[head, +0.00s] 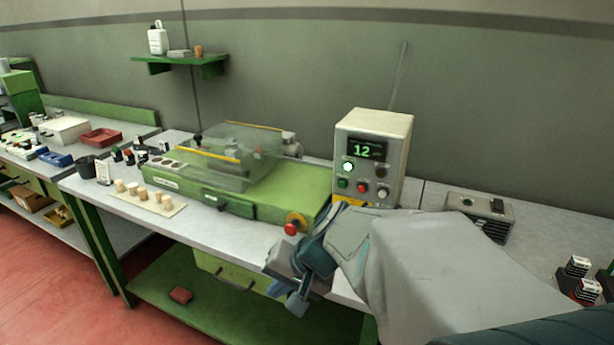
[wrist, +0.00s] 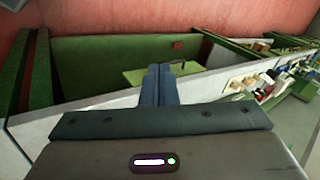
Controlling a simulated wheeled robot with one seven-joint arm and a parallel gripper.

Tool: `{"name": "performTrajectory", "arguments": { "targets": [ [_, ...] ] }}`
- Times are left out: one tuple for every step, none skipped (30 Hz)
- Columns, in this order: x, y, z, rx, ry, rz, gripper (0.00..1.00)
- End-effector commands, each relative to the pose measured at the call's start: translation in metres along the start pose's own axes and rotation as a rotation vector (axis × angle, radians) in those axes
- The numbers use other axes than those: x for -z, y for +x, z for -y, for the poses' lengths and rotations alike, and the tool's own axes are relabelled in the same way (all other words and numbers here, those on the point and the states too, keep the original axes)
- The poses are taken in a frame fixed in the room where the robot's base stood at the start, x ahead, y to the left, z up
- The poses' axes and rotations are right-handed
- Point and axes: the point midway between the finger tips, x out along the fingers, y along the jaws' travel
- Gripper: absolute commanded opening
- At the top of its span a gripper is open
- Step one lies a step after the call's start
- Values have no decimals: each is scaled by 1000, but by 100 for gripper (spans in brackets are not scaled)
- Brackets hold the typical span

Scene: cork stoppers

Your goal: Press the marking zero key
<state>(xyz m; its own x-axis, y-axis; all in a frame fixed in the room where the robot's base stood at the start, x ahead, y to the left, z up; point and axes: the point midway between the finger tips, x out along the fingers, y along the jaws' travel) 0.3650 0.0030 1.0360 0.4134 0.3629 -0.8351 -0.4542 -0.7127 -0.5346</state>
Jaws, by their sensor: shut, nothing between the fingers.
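A grey control box (head: 372,150) stands upright on the bench in the head view. Its display (head: 364,150) shows green digits that read 12. My gripper (head: 297,302) is low at the bench's front edge, apart from the box. In the wrist view its two fingers (wrist: 160,70) are together and empty.
A green machine (head: 235,185) with a clear cover and a red stop knob (head: 291,229) stands left of the box. Corks stand on a pale board (head: 147,199). A grey vented box (head: 480,214) and small stamps (head: 578,268) lie right. My arm hides part of the bench.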

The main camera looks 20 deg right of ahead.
Motion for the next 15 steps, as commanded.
{"name": "performTrajectory", "arguments": {
  "targets": [
    [17, 1, -2, 49, 95, -33, 0],
    [27, 1, -3, 83, 150, -55, 0],
    [42, 0, -4, 127, 222, -87, 0],
    [53, -1, -6, 159, 276, -114, 0],
    [65, -3, -9, 190, 331, -143, 0],
    [81, -6, -14, 232, 403, -182, 0],
    [93, -8, -19, 262, 458, -213, 0],
    [105, -11, -25, 291, 512, -246, 0],
    [121, -16, -35, 328, 585, -293, 0],
    [133, -20, -42, 356, 639, -328, 0],
    [144, -25, -51, 382, 690, -363, 0],
    [158, -31, -63, 413, 755, -410, 0],
    [167, -36, -72, 435, 801, -444, 0],
    [176, -40, -82, 455, 845, -477, 0],
    [186, -46, -94, 479, 898, -517, 0]
  ]
}}
